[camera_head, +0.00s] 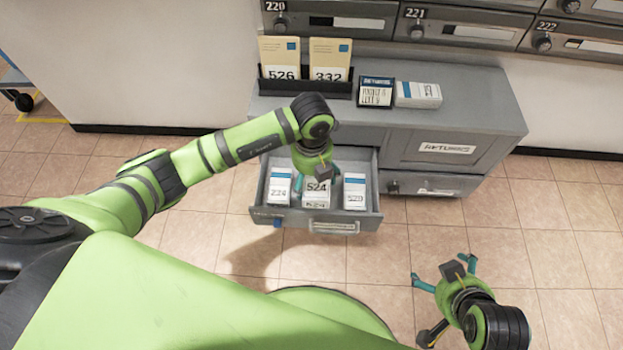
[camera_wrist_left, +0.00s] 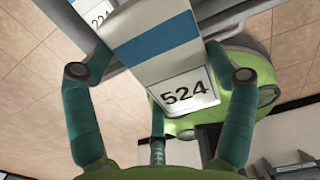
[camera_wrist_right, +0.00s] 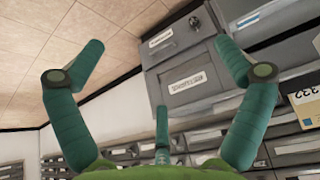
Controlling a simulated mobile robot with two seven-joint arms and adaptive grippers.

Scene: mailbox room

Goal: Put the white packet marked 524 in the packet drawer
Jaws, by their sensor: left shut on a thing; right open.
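The white packet marked 524 (camera_head: 316,189) has a blue band, and its number reads clearly in the left wrist view (camera_wrist_left: 185,93). My left gripper (camera_head: 316,172) is shut on this packet from above, with fingers on both sides of it. The packet is over or within the middle of the open packet drawer (camera_head: 268,214), between two other white packets. I cannot tell whether it touches the drawer's floor. My right gripper (camera_head: 444,272) is open and empty, above the floor to the right of the drawer.
Packet 224 (camera_head: 279,186) lies at the drawer's left, another packet (camera_head: 354,192) at its right. The returns drawer (camera_head: 438,148) is closed.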

